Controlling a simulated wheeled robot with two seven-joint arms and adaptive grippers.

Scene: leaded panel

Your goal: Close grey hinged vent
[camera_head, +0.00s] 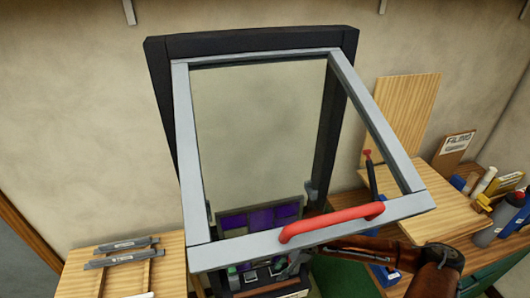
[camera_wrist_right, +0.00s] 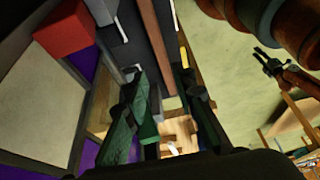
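The grey hinged vent (camera_head: 181,130) is a grey-framed window leaf in the head view. It stands tilted out of the black frame (camera_head: 158,85), with its lower bar well forward. A red handle (camera_head: 330,219) sits on the lower bar. My right gripper (camera_head: 292,264) is below and behind that bar, partly hidden by it, and no grip on the handle shows. In the right wrist view its two dark green fingers (camera_wrist_right: 168,112) are apart, with nothing clearly between them. My left gripper (camera_wrist_right: 262,57) appears small at the right there, its prongs apart; the head view does not show it.
Purple panes (camera_head: 258,218) and small parts lie behind the lower bar. A wooden table (camera_head: 168,272) with grey bars (camera_head: 125,254) is at left. The right bench holds bottles, a blue box (camera_head: 458,183) and an upright wooden board (camera_head: 402,112). A red block (camera_wrist_right: 65,30) is near my right gripper.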

